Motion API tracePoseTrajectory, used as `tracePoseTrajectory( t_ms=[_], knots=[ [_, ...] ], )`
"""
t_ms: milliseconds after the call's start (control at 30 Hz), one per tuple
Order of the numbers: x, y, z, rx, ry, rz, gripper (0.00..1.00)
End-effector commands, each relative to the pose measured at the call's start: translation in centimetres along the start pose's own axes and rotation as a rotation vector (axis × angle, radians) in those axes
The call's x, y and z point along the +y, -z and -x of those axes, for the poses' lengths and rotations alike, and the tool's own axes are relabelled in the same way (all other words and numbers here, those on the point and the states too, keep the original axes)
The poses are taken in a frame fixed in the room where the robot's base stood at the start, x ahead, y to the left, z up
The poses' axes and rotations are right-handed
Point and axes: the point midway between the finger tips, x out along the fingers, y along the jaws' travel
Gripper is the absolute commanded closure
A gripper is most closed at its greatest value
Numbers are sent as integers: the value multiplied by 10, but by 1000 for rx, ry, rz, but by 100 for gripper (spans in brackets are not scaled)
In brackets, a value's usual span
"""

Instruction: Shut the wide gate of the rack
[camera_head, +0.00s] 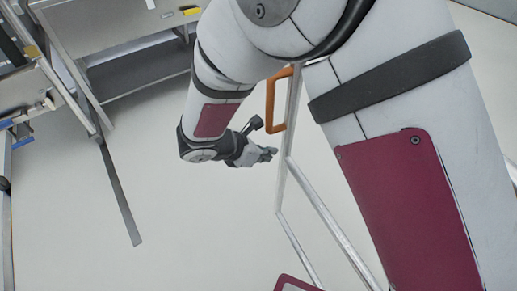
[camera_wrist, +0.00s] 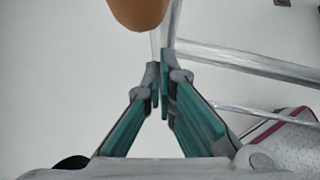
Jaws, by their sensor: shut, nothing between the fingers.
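A silver tubular frame with an orange handle (camera_head: 288,110), which looks like the wide gate (camera_head: 316,205), stands open over the floor in the middle of the head view. My arm hides part of its upper end. My gripper (camera_head: 273,153) is shut and empty, just left of the upright bar and below the handle. In the wrist view my gripper (camera_wrist: 160,78) has its fingertips together in front of the gate's silver bars (camera_wrist: 245,62). The rounded end of the orange handle (camera_wrist: 138,10) shows at the top. I cannot tell whether the fingers touch the bar.
A grey metal structure with shelves (camera_head: 140,66), perhaps the rack, stands at the upper left. A dark flat bar (camera_head: 118,190) reaches down from it. More metal framing with blue parts (camera_head: 18,118) is at the left edge. The pale floor (camera_head: 200,225) between is clear.

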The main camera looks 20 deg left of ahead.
Motion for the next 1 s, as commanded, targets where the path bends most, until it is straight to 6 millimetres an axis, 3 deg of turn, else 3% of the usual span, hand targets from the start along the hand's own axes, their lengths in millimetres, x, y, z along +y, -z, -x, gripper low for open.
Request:
tracePoseTrajectory(
  t_ms=[667, 867, 1000],
  knots=[
    [-1, -14, -13, 0, 5, -4, 100],
    [-6, -36, -35, -1, 31, -31, 100],
    [-15, -66, -66, -2, 68, -68, 100]
  ],
)
